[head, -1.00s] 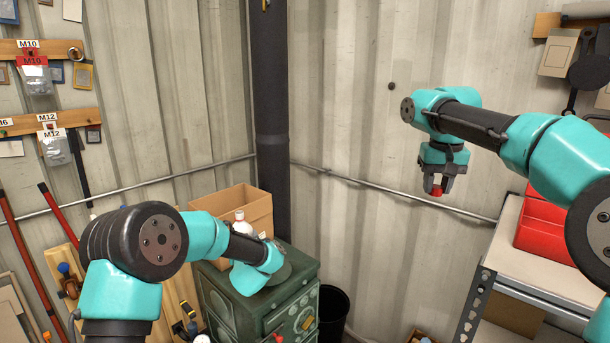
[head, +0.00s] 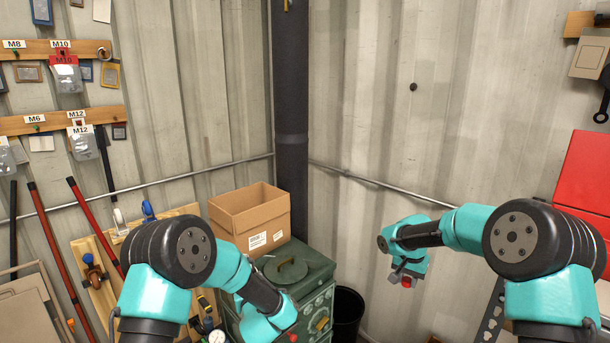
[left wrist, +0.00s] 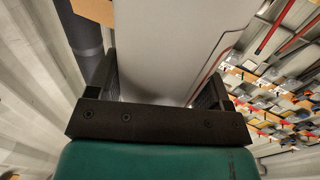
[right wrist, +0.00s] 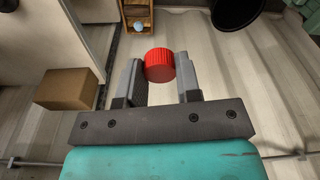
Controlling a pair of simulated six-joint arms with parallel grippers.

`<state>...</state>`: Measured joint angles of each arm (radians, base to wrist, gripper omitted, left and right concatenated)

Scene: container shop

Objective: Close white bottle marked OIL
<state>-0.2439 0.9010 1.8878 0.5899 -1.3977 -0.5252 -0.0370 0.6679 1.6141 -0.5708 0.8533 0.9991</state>
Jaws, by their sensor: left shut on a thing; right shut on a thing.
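In the left wrist view my left gripper (left wrist: 154,88) is shut around a large white bottle (left wrist: 175,45) with a thin red line near its edge. No OIL marking or bottle mouth shows. In the head view the left gripper and bottle are hidden below the left arm or out of frame. My right gripper (head: 405,276) hangs low in front of the wall, shut on a small red cap (right wrist: 159,65). The ribbed cap sits between the fingertips and projects past them. The cap is well to the right of the left arm, apart from the bottle.
A green safe (head: 318,300) with a round lid (head: 286,270) stands in the corner. An open cardboard box (head: 250,218) sits on it. A black bin (head: 348,310) is right of the safe. A red case (head: 583,170) is at the right edge. Tools hang at left.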

